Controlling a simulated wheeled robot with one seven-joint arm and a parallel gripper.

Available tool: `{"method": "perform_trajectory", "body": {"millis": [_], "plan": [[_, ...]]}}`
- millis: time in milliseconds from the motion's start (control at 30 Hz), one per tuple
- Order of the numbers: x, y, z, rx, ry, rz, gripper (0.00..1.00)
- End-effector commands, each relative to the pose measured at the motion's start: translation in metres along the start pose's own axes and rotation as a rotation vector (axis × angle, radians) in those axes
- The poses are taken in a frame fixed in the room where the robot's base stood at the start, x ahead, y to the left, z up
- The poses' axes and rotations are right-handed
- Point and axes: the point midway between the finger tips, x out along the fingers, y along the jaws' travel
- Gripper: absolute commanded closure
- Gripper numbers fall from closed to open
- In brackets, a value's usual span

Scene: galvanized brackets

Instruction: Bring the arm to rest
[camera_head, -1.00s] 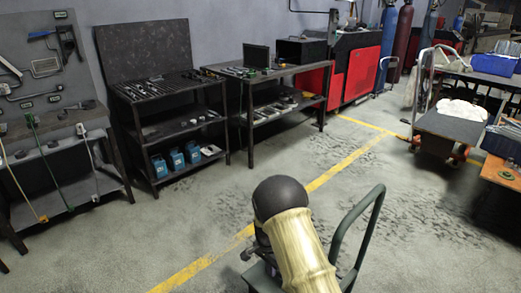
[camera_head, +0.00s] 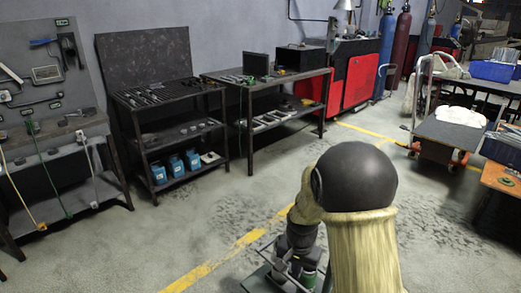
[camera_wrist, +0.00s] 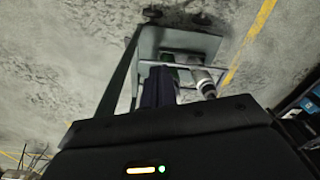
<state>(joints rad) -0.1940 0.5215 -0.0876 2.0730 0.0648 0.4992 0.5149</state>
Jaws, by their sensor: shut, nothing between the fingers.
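My arm fills the lower middle of the head view, its tan-sleeved link and black rounded joint raised in front of the camera. A darker arm section hangs down to the left of it. In the wrist view the black housing of my gripper (camera_wrist: 175,128) spans the bottom, with a small orange and green light on it. The fingertips do not show clearly. The gripper is shut, and I see nothing held.
A grey-green wheeled stand with a platform (camera_wrist: 185,42) lies below the wrist; its edge shows low in the head view (camera_head: 258,281). A black shelf rack (camera_head: 172,97), a bench (camera_head: 285,76) and a white-loaded trolley (camera_head: 445,131) stand farther back. Floor between is open.

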Motion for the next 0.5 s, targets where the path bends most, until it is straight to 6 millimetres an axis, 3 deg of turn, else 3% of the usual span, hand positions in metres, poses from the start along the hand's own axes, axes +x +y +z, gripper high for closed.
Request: {"method": "perform_trajectory", "body": {"millis": [33, 200, 500], "plan": [[-0.015, 0.011, 0.007, -0.035, 0.015, -0.014, 1.0], [-0.049, 0.047, 0.034, -0.171, 0.065, -0.042, 1.0], [-0.08, 0.088, 0.077, -0.355, 0.14, -0.052, 1.0]]}}
